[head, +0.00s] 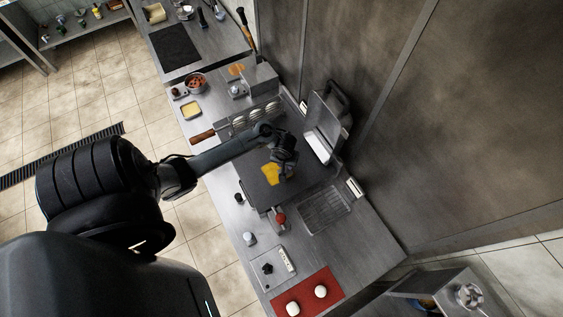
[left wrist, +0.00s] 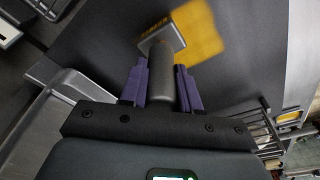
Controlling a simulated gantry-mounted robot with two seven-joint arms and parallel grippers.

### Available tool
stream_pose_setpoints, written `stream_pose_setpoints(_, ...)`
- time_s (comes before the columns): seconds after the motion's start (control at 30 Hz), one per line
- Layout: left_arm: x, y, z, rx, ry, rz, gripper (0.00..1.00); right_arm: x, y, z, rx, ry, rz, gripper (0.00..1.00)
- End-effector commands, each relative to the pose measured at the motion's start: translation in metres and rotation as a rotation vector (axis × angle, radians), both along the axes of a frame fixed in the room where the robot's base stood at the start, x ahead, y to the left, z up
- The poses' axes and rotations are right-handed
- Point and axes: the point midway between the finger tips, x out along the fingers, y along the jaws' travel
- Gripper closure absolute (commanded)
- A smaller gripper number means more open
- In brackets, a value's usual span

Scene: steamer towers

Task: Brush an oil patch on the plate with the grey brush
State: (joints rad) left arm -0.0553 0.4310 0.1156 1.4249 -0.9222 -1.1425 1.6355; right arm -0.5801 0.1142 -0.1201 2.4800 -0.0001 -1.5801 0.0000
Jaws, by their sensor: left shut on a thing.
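My left gripper (left wrist: 160,90) is shut on the grey brush (left wrist: 162,75), its purple fingers on either side of the handle. The brush head points away from the gripper and is at the edge of a yellow oil patch (left wrist: 195,35). I cannot tell whether the bristles touch the surface. In the head view the left gripper (head: 283,172) is over the dark griddle plate (head: 252,178), and the yellow oil patch (head: 270,174) lies next to it. The brush is largely hidden by the gripper in the head view. My right gripper is not in view.
An open lid (head: 325,125) stands behind the plate. A wire rack (head: 324,208) and a red-topped item (head: 280,218) sit to its right. A red mat (head: 308,292) with white buns lies at the near end.

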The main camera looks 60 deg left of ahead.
Motion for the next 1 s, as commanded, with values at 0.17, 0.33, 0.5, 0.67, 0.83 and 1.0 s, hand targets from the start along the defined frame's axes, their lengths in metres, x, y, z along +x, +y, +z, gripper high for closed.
stream_pose_setpoints(0.17,0.004,0.0,-0.001,-0.001,0.001,0.0,1.0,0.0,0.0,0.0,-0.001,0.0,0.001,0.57)
stream_pose_setpoints(0.33,0.003,0.0,-0.001,-0.001,0.001,0.0,1.0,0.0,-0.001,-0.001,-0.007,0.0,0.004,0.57)
stream_pose_setpoints(0.5,0.004,0.0,-0.002,-0.002,0.001,0.001,1.0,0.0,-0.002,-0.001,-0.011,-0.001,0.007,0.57)
stream_pose_setpoints(0.67,0.01,0.0,-0.001,-0.002,0.0,0.002,1.0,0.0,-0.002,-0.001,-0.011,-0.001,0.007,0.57)
stream_pose_setpoints(0.83,0.02,0.0,-0.001,-0.002,0.0,0.002,1.0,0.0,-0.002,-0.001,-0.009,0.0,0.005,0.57)
stream_pose_setpoints(1.0,0.031,0.0,0.0,-0.002,0.001,0.001,1.0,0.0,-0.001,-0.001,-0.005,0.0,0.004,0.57)
